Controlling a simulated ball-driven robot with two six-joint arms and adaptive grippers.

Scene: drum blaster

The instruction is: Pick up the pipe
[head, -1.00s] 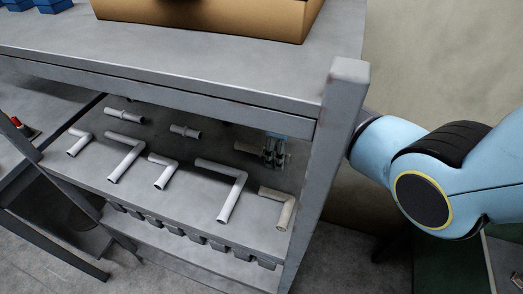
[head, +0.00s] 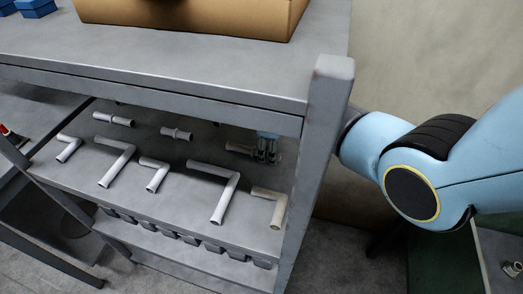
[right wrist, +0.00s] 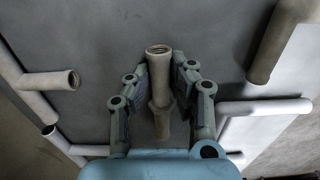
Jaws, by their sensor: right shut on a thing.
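My right gripper (head: 267,153) is under the top board of the grey rack, over the shelf with the pipes. It is shut on a short straight pipe (head: 239,148) with a raised collar. In the right wrist view the same pipe (right wrist: 160,78) stands between the two fingers of the gripper (right wrist: 159,90), its threaded open end pointing away from the wrist. In the head view the fingers hide its right part. I cannot tell whether the pipe touches the shelf. My left gripper is not in view.
Other pipes lie on the shelf (head: 175,178): a beige elbow (head: 277,208), a large white elbow (head: 225,195), several other white pieces. The rack's corner post (head: 322,140) stands between my right arm and the shelf. A cardboard box (head: 200,18) sits on top.

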